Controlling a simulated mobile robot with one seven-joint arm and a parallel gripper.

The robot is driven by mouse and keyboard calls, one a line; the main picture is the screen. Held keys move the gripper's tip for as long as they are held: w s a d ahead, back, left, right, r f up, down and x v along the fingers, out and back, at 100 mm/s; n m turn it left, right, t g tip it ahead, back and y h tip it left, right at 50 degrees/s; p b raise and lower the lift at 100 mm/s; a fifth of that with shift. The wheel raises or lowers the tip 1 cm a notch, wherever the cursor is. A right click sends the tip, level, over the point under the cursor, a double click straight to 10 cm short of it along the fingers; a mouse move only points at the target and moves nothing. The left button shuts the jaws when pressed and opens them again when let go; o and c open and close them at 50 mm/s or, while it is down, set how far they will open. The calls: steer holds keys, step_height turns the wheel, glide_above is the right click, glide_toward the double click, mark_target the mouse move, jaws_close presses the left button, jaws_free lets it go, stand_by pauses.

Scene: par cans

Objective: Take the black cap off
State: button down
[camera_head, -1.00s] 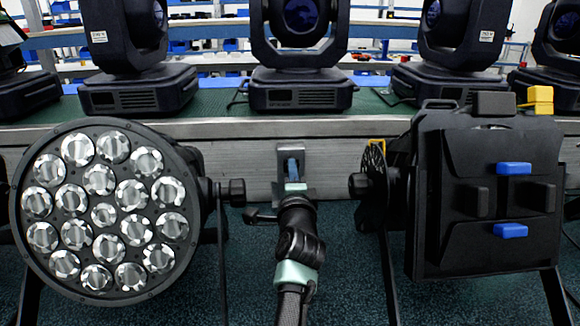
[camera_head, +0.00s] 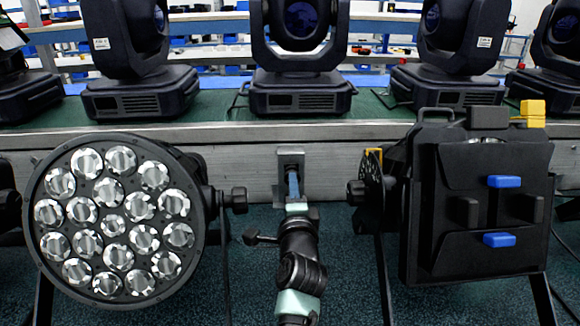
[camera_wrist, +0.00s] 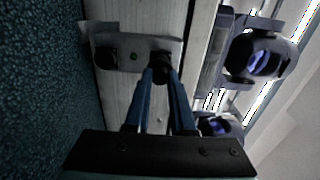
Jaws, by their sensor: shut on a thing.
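A grey metal plate (camera_wrist: 134,41) with two dark round parts is fixed to the light metal beam. One dark part (camera_wrist: 105,57) sits at the plate's left end in the wrist view. The other, a black cap (camera_wrist: 160,58), sits between the tips of my gripper's blue fingers (camera_wrist: 161,72). My gripper is shut on this cap, and the fingers hide part of it. In the head view the plate (camera_head: 290,151) shows on the beam's front face, with my gripper (camera_head: 292,172) in front of it. The cap is hidden there.
A round par can (camera_head: 115,222) stands close on the left, with a knob toward my arm. A black fixture with flaps (camera_head: 465,245) stands on the right, also with a side knob. Several moving-head lights (camera_head: 300,90) stand on the green-topped bench behind.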

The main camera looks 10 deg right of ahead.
steer(key=shift+p+v, duration=0.75)
steer(key=shift+v, duration=0.25)
